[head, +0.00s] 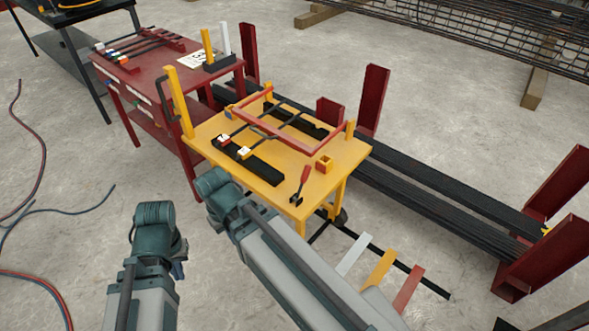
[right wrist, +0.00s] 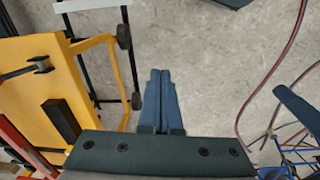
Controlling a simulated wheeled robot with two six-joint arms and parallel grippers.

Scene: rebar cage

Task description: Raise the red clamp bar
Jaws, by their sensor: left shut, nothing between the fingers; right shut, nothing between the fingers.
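The red clamp bar (head: 270,132) is a U-shaped red frame over the yellow table (head: 345,152). It lies low and roughly level, between small yellow posts, across dark rods. My left gripper (head: 178,268) is low at the left, over the floor, well short of the table and small in view. My right arm reaches up toward the table's near left corner; its gripper does not show clearly in the head view. In the right wrist view my right gripper (right wrist: 160,82) is shut and empty over bare floor, beside the yellow table (right wrist: 60,75). Neither gripper touches the bar.
A red-handled lever (head: 303,182) and a small yellow-red block (head: 324,164) are at the table's near right. A black rack (head: 262,170) holds rod ends. A red table (head: 125,75) stands behind left. Long dark bars (head: 430,185) lie behind. Hoses (head: 45,150) lie left.

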